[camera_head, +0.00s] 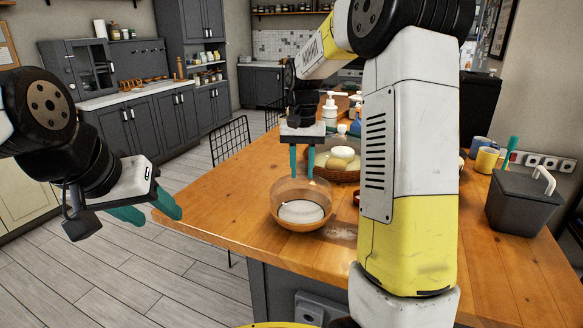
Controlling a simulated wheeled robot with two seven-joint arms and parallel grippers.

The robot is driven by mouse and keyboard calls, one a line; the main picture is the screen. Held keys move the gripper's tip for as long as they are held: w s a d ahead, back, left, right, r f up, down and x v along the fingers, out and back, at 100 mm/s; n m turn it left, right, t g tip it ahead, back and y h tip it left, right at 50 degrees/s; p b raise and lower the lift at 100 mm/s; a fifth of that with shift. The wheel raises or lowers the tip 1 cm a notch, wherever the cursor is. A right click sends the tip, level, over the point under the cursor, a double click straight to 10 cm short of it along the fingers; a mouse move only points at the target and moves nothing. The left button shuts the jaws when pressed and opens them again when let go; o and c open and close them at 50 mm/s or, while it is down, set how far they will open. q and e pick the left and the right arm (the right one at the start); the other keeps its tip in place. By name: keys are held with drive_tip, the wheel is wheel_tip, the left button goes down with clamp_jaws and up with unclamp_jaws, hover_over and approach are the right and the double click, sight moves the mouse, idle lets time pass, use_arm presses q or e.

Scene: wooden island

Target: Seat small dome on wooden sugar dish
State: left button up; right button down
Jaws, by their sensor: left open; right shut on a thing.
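The wooden sugar dish (283,219) sits near the island's left front edge, a round bowl with a white, pale inside. The small dome (290,191) is clear and shows faintly right above the dish, between it and the gripper. My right gripper (302,178) points straight down over the dish, with its teal fingers shut on the top of the dome. I cannot tell whether the dome's rim touches the dish or hangs just above it. My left gripper (148,209) is open and empty, out past the island's left edge.
Behind the dish, a wicker basket (325,174) holds pale items, with a white pump bottle (329,110) beyond. A dark lidded box (521,204) and a yellow mug (486,160) stand at right. My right arm hides the island's middle. A wire chair (230,138) stands to the left.

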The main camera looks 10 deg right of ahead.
drive_tip(key=shift+f, duration=0.1)
drive_tip(key=shift+f, duration=0.85)
drive_tip(key=shift+f, duration=0.35)
idle(0.4)
drive_tip(key=c, duration=1)
unclamp_jaws()
